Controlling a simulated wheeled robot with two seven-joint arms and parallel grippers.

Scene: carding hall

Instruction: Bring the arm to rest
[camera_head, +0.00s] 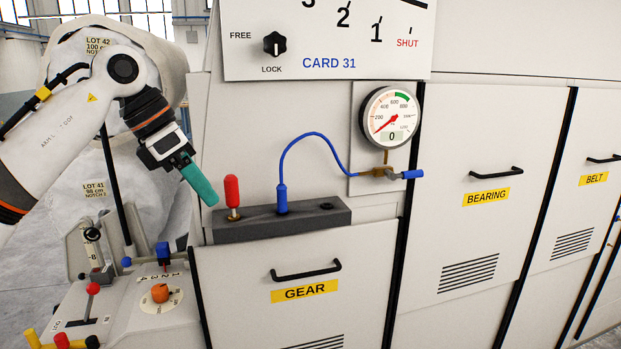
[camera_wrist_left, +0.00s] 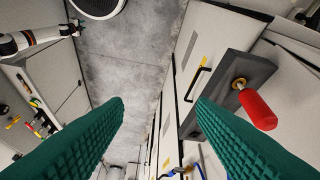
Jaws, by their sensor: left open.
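My left gripper (camera_head: 208,196) comes in from the left on its white arm, teal fingers slanting down to the right. Its tips show just left of the red handle (camera_head: 232,190) on the dark block (camera_head: 300,222). In the left wrist view my left gripper (camera_wrist_left: 160,103) is open, with two green ridged fingers wide apart and nothing held between them. The red handle (camera_wrist_left: 258,108) lies outside the gap, beyond the right finger.
A blue hose (camera_head: 305,137) arches from the block to a brass fitting under the gauge (camera_head: 390,117). The GEAR panel (camera_head: 240,275) is below. A console (camera_head: 140,310) with coloured knobs stands lower left. A large pale wrapped roll (camera_head: 50,260) is behind my arm. Bare floor (camera_wrist_left: 135,65) shows between the fingers.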

